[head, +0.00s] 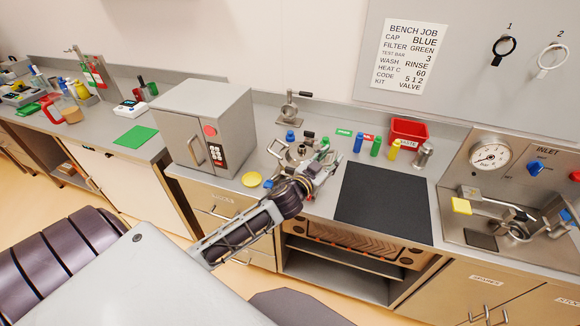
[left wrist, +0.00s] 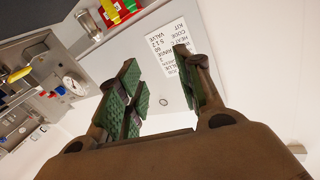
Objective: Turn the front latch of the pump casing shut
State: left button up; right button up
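The pump casing (head: 299,149) appears to be the round metal body on the bench, right of the grey oven. A lever-like handle (head: 276,148) sticks out at its left. My left gripper (head: 318,176) is at the casing's front right side and hides part of it. I cannot make out the front latch or its position, nor whether the gripper touches the casing. In the left wrist view my left gripper (left wrist: 163,85) has its green-padded fingers apart with nothing between them. My right gripper is in neither view.
A grey oven (head: 205,125) stands left of the casing. A black mat (head: 383,203) lies to the right. Small coloured bottles, a red bin (head: 409,132) and a metal canister (head: 423,155) stand behind it. A yellow disc (head: 252,179) lies near the bench's front edge.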

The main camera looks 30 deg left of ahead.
pick_arm(q)
jog(key=w+d+r+m+g+h, duration=0.2)
jog(key=d+r+m+h, duration=0.5)
jog(key=r+m+h, duration=0.4)
jog(key=m+g+y, duration=0.1)
jog(key=g+y, duration=0.7)
jog(key=g, duration=0.7)
send_near(291, 168)
jog(key=s+v, duration=0.1)
jog(key=v, duration=0.4)
jog(key=shift+w+d, duration=0.1)
jog(key=shift+d, duration=0.1)
jog(key=shift+d+f, duration=0.1)
jog(key=shift+f, duration=0.1)
jog(key=shift+w+p+x, duration=0.15)
jog(key=shift+p+x, duration=0.5)
jog(key=shift+x, duration=2.7)
jog(key=shift+w+p+x, duration=0.15)
jog(key=shift+p+x, duration=0.45)
jog(key=shift+x, duration=2.8)
